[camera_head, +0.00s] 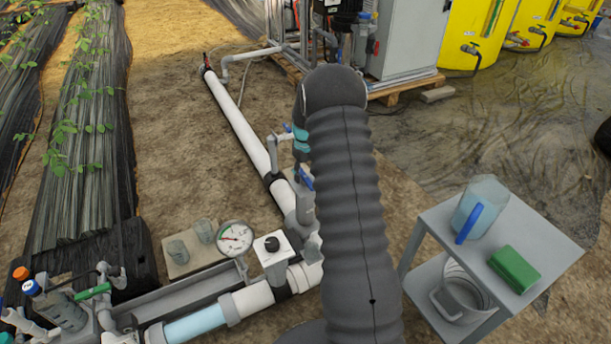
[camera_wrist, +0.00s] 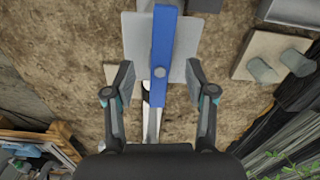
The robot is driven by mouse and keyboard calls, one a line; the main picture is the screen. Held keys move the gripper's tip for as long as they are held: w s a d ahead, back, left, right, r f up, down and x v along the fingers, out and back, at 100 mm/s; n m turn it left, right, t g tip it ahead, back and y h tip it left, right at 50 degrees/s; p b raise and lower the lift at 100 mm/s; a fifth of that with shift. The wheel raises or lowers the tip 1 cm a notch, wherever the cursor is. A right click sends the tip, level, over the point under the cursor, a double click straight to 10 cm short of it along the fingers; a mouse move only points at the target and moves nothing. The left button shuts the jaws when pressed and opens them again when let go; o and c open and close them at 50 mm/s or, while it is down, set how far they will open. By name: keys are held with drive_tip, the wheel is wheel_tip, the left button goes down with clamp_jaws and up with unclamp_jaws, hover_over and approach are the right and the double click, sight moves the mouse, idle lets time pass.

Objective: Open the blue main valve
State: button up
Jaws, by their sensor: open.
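The main valve's blue lever handle (camera_wrist: 161,50) is a long flat bar with a round bolt, running up and down in the wrist view. It sits over a grey plate and pipe. My gripper (camera_wrist: 160,84) is open, with one finger on each side of the lever's lower part and a visible gap on both sides. In the head view the blue lever (camera_head: 306,179) shows as a small piece on the white pipe. My dark arm covers much of the valve there, and the fingers are mostly hidden.
A pressure gauge (camera_head: 235,238) and a white fitting with a black knob (camera_head: 272,254) stand left of the valve. A grey cart (camera_head: 555,245) with a pitcher (camera_head: 482,206) and green sponge (camera_head: 514,268) stands right. A small tap (camera_head: 279,146) rises from the pipe behind.

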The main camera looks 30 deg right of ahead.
wheel_tip(320, 180, up, 7)
drive_tip(key=p, duration=0.3)
drive_tip(key=shift+r, duration=0.2)
